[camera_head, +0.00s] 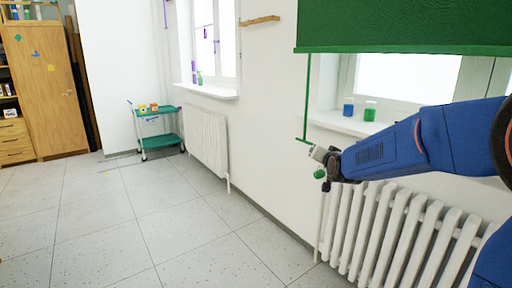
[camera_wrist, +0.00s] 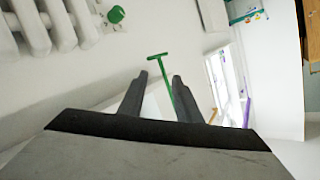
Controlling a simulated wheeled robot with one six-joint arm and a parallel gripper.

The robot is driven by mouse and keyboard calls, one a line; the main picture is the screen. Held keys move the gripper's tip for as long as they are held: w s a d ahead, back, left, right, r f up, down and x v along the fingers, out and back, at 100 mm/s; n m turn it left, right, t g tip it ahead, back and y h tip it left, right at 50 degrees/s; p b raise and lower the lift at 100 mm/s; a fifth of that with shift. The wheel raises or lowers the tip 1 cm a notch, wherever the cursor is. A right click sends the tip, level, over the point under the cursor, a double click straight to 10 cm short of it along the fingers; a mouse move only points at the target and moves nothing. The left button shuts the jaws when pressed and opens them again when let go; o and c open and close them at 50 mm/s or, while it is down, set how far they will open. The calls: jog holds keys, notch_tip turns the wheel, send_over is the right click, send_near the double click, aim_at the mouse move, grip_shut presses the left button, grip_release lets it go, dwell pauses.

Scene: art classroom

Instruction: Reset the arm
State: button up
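My arm (camera_head: 405,145) reaches in from the right in the head view, in front of the window and radiator. My gripper (camera_head: 317,152) is at its left end, close to the lower end of a green rod (camera_head: 307,100) hanging beside the green blind (camera_head: 400,28). In the wrist view my gripper (camera_wrist: 160,77) has its two dark fingers apart. The rod's T-shaped end (camera_wrist: 158,56) shows past the fingertips, and the rod runs through the picture between the fingers. I cannot tell whether it touches either finger. No object is clamped.
A white radiator (camera_head: 400,225) with a green valve knob (camera_wrist: 116,14) stands below my arm. A green trolley (camera_head: 160,142) stands far back. The tiled floor (camera_head: 130,220) at left is clear.

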jog(key=s+d+f+n+g, duration=0.1)
jog(key=s+f+g, duration=0.2)
jog(key=s, duration=1.3)
jog(key=s+d+f+n+g, duration=0.2)
jog(key=s+f+g, duration=0.2)
jog(key=s, duration=1.3)
jog(key=s+d+f+n+g, duration=0.2)
jog(key=s+f, duration=0.3)
jog(key=s, duration=1.2)
jog(key=shift+s+f+g+h, duration=0.15)
jog(key=shift+g+h, duration=0.15)
jog(key=shift+g, duration=0.5)
